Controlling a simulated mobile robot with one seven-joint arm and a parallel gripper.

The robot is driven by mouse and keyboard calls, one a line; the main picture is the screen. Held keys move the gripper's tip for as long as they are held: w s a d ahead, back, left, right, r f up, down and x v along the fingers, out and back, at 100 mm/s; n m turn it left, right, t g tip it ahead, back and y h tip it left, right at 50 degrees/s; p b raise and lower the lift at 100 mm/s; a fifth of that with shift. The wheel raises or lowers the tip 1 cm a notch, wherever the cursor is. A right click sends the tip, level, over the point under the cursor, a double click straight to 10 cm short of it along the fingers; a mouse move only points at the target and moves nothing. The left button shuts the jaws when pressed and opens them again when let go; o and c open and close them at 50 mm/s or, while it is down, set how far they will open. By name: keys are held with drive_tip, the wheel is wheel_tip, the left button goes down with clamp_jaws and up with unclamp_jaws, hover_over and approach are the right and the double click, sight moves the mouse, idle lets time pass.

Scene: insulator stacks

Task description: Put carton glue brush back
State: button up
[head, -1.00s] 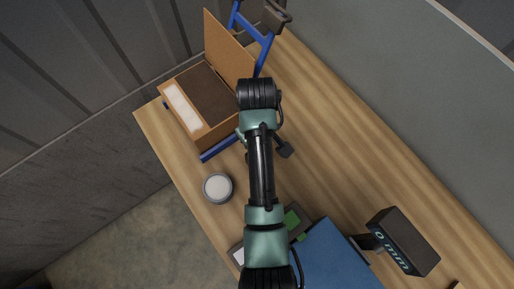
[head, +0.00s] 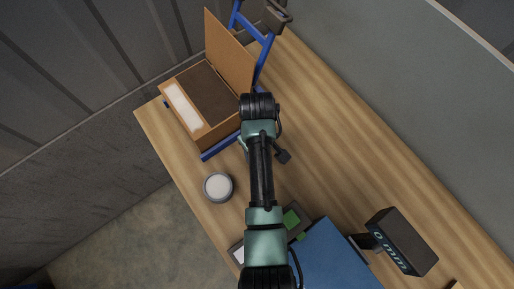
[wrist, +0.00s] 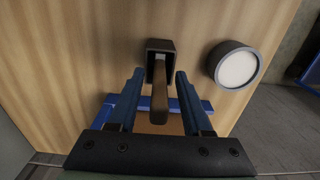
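The brush's brown handle (wrist: 160,103) points up toward the wrist camera, with a pale grey part below it. Its lower end is inside a small dark square holder (wrist: 149,46) on the wooden table. My gripper (wrist: 159,75) has its two blue fingers apart, one on each side of the handle, with a visible gap on both sides. The bristles are hidden.
A round grey pot with a white top (head: 218,187) stands left of my arm; it is also right of the holder in the wrist view (wrist: 238,68). A blue frame (head: 222,147) borders the carton. A black display (head: 402,241) stands at lower right. The table's right stretch is bare.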

wheel_tip(320, 180, up, 12)
drive_tip(key=shift+f+p, duration=0.25)
drive_tip(key=shift+p, duration=0.2)
drive_tip(key=shift+r+p, duration=0.45)
drive_tip(key=shift+w, duration=0.1)
